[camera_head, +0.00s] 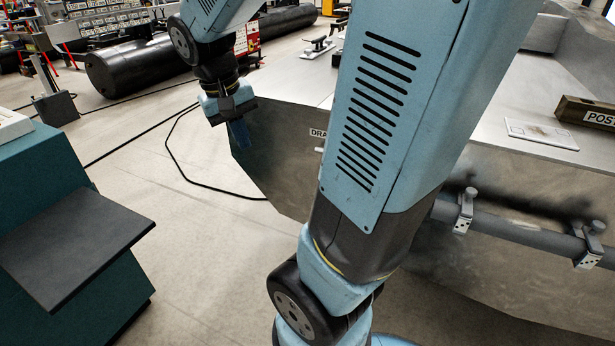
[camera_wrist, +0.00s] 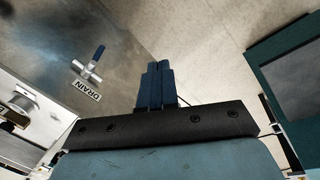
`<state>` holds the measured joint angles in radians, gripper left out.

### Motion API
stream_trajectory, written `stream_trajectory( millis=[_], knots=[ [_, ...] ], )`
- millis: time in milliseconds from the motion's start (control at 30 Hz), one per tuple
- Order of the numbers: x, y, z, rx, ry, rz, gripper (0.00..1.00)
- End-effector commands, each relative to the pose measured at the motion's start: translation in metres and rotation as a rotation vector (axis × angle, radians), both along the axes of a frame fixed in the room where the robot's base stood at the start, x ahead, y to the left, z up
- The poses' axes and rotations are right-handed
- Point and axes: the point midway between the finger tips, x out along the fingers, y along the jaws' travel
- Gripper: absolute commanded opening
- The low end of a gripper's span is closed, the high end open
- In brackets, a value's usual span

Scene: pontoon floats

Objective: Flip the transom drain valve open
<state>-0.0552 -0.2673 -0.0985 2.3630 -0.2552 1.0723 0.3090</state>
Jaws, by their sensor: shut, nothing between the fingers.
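The drain valve (camera_wrist: 88,70) is a small silver fitting on the grey metal transom, at the left of the wrist view. Its blue lever (camera_wrist: 98,53) points up and to the right, roughly across the silver body. A white DRAIN label (camera_wrist: 86,92) is beside it, and part of that label shows in the head view (camera_head: 318,133). There my arm hides nearly all of the valve. My gripper (camera_head: 240,134) is shut and empty, left of the label in the head view. In the wrist view its blue fingers (camera_wrist: 157,84) are together, right of the valve and apart from it.
The metal hull (camera_head: 275,150) fills the right side, with a clamped grey pipe (camera_head: 500,228) and a POS-marked block (camera_head: 588,113). A teal cabinet with a dark shelf (camera_head: 75,245) stands at left. A black cable (camera_head: 185,172) lies on open floor between them.

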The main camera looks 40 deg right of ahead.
Motion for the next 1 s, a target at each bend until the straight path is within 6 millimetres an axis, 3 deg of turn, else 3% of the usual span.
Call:
stream_trajectory(
  millis=[400,1000],
  knots=[
    [0.045,-0.042,-0.065,-0.221,0.298,-0.155,0.00],
    [0.092,-0.101,-0.165,-0.698,0.610,-0.288,0.00]
  ],
)
